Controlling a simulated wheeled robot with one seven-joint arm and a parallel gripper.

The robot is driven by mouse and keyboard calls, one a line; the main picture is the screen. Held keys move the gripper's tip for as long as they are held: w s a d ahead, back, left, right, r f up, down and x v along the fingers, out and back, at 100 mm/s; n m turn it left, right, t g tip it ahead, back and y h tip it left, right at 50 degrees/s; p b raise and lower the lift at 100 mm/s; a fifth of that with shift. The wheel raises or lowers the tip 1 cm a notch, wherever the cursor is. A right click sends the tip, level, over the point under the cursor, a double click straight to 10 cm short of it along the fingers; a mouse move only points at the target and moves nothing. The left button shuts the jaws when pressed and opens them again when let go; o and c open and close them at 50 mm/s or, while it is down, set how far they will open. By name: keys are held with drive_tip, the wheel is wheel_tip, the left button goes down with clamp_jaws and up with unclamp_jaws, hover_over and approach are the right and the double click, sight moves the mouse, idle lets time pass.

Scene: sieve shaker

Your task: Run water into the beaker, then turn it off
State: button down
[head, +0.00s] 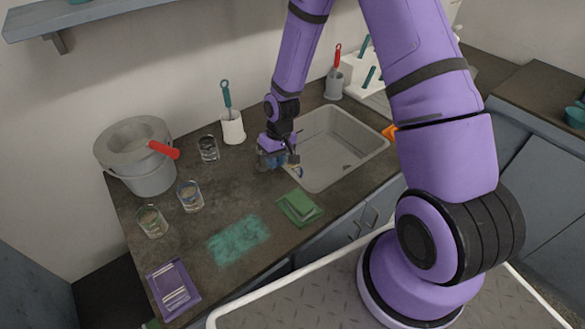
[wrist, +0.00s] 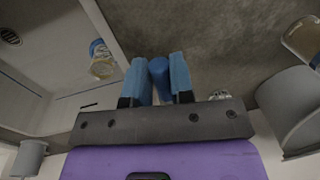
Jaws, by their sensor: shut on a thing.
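My gripper (head: 276,158) is at the left edge of the sink (head: 345,143). In the wrist view its light blue fingers (wrist: 158,80) are shut on a darker blue handle (wrist: 159,75), which looks like a tap lever. The rest of the tap is hidden by my gripper and arm. A clear beaker (wrist: 102,62) with a yellow and blue band is inside the sink in the wrist view, left of the fingers. In the head view only a small part of it shows beside the gripper. I cannot tell whether water is running or how full the beaker is.
Several glasses, one of them here (head: 190,196), stand left on the counter near a grey pot (head: 140,180) with a red handle. A white brush holder (head: 232,128) stands behind my gripper. A green stack (head: 300,207), teal patch (head: 240,240) and purple tray (head: 174,289) lie in front.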

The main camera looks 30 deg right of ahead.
drive_tip(key=shift+a, duration=0.2)
drive_tip(key=c, duration=0.9)
unclamp_jaws()
drive_tip(key=shift+r, duration=0.1)
drive_tip(key=shift+w+d+r, duration=0.1)
drive_tip(key=shift+d+r, duration=0.05)
drive_tip(key=shift+r, duration=0.15)
wheel_tip(320, 180, up, 10)
drive_tip(key=d, duration=0.1)
drive_tip(key=shift+d, duration=0.2)
drive_tip(key=shift+w, duration=0.1)
